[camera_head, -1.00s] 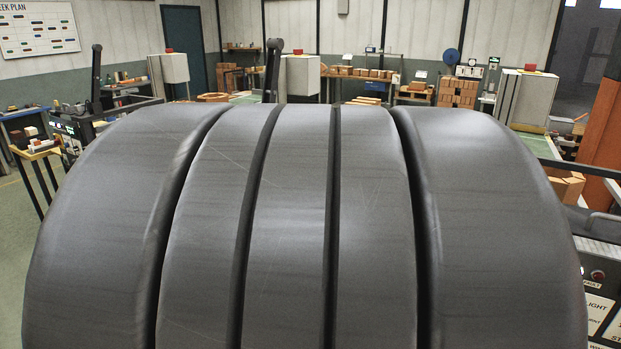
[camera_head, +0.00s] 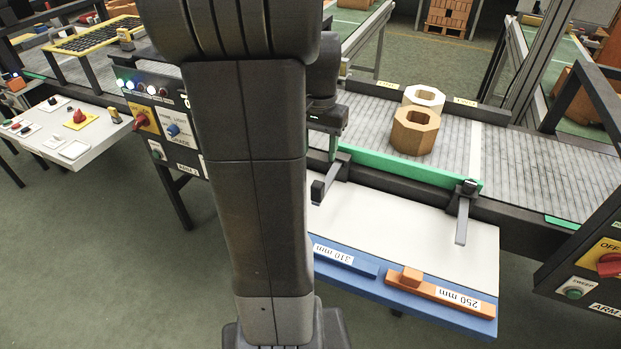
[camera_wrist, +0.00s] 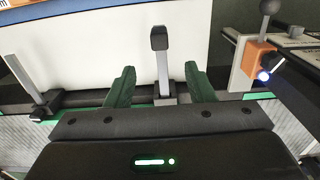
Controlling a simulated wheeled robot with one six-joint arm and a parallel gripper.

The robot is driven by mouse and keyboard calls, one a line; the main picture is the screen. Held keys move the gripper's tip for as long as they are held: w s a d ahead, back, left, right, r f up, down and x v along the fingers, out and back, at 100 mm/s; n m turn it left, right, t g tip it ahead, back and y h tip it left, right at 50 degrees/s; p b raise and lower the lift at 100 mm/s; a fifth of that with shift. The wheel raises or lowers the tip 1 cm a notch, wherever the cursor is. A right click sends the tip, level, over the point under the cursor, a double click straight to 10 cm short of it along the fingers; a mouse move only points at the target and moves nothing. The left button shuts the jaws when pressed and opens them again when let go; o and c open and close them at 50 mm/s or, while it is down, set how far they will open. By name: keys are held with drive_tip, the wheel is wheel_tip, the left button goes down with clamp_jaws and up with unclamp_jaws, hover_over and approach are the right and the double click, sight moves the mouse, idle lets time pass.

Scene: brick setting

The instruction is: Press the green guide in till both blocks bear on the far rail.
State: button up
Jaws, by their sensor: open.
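The green guide (camera_head: 410,168) runs along the near side of the grey conveyor. A tan block (camera_head: 412,142) with a hole stands on the belt beyond it, with bare belt between them. A pale block (camera_head: 437,101) stands behind the tan one, close to the far rail (camera_head: 370,90); I cannot tell if they touch. In the wrist view my gripper (camera_wrist: 159,70) is open. Its two green fingers stand on either side of a grey bar with a dark end (camera_wrist: 160,55), apart from it. In the head view my arm hides much of the gripper.
A white board with a blue edge (camera_head: 390,293) lies in front of the conveyor. It bears a blue 310 mm bar (camera_head: 345,262) and an orange 250 mm bar (camera_head: 440,293). Control panels stand left (camera_head: 165,125) and right (camera_head: 590,270). A second bar (camera_head: 462,220) juts from the guide's right end.

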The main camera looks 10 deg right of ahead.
sight(318, 184)
wheel_tip(318, 184, down, 12)
drive_tip(key=shift+f, duration=0.25)
